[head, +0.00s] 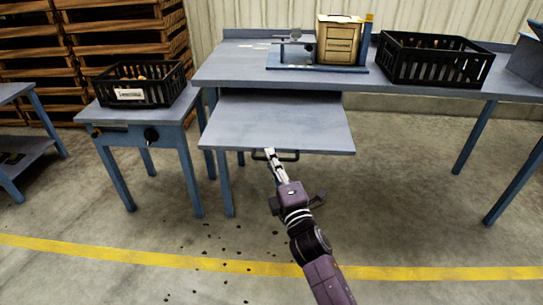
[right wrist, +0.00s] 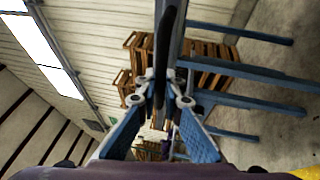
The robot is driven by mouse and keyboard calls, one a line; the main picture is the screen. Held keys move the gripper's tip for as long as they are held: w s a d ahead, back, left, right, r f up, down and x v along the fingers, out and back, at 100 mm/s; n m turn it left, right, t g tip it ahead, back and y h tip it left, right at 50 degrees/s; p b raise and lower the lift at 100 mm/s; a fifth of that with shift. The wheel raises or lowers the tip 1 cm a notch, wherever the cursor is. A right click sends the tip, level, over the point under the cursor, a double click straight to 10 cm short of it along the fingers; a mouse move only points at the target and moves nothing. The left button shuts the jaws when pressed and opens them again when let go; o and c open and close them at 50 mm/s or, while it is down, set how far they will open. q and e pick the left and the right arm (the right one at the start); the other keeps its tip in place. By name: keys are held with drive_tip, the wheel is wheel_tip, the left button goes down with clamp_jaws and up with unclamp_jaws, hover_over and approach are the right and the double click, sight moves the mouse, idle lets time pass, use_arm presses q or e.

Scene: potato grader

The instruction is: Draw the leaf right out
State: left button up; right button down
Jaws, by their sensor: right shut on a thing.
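The grey leaf (head: 275,118) sticks out from under the front of the blue-grey table (head: 235,68) in the head view, flat and level. A dark bar handle (head: 291,156) is fixed below its front edge. My right gripper (head: 270,154) reaches up from the lower right and is shut on the handle. In the right wrist view, the dark handle (right wrist: 168,45) runs upright between the blue fingers of my right gripper (right wrist: 160,98). The back of the leaf is hidden under the tabletop. My left gripper is not in view.
On the table are a black crate (head: 432,60), a cardboard box (head: 340,42) and a small blue-based device (head: 290,62). A side table (head: 140,112) with another black crate (head: 138,84) stands at left. The floor (head: 420,210) before the leaf is mostly open, with scattered dark bits.

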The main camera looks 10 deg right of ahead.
drive_tip(key=shift+s+a+f, duration=0.1)
drive_tip(key=shift+a+f, duration=0.05)
drive_tip(key=shift+f, duration=0.15)
drive_tip(key=c, duration=2.5)
unclamp_jaws()
drive_tip(key=o, duration=0.5)
drive_tip(key=shift+s+r, duration=0.2)
drive_tip(key=shift+c, duration=0.2)
drive_tip(key=v, duration=1.2)
